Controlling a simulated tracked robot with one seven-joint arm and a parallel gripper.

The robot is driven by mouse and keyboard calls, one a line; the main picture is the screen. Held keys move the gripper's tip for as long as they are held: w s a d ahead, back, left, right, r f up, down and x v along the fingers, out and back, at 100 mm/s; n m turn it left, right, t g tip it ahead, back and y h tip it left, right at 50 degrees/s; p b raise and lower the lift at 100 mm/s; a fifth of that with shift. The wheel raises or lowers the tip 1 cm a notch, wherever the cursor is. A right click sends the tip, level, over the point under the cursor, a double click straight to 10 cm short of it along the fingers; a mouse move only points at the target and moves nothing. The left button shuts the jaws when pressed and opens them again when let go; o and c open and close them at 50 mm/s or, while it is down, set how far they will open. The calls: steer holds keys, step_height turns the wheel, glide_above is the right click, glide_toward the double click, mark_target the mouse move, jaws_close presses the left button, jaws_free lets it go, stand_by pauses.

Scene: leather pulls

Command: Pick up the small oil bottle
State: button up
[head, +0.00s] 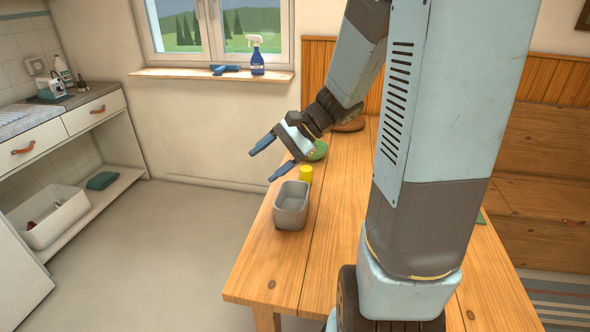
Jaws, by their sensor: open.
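My gripper (262,166) is open and empty. Its two blue fingers point down to the left, above the far left edge of the wooden table (330,240). I cannot pick out a small oil bottle for sure. A white bottle (62,70) stands at the back of the counter on the left, far from my gripper. My arm hides part of the table.
The grey open bin (291,205) stands near the table's left edge. A green item (319,150) and a brown one (350,124) lie behind. A blue spray bottle (256,55) is on the windowsill. Leather-pull drawers (25,146) line the left. The floor between is clear.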

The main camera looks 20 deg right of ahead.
steer(key=w+d+f+m+t+y, duration=0.3)
steer(key=w+d+f+m+t, duration=0.55)
steer(key=w+d+m, duration=0.3)
steer(key=w+d+f+m+t+h, duration=0.4)
steer(key=d+f+m+t+h, duration=0.35)
steer(key=d+f+m, duration=0.45)
steer(key=n, duration=0.1)
glide_toward(311, 177)
steer(key=w, duration=0.1)
steer(key=w+a, duration=0.1)
steer(key=shift+w+r+g, duration=0.1)
steer(key=shift+w+g, duration=0.25)
steer(key=shift+g, duration=0.05)
steer(key=shift+w+a+r, duration=0.2)
steer(key=shift+w, duration=0.45)
steer(key=shift+x, duration=3.1)
steer(key=shift+d, duration=0.1)
steer(key=c, duration=1.1)
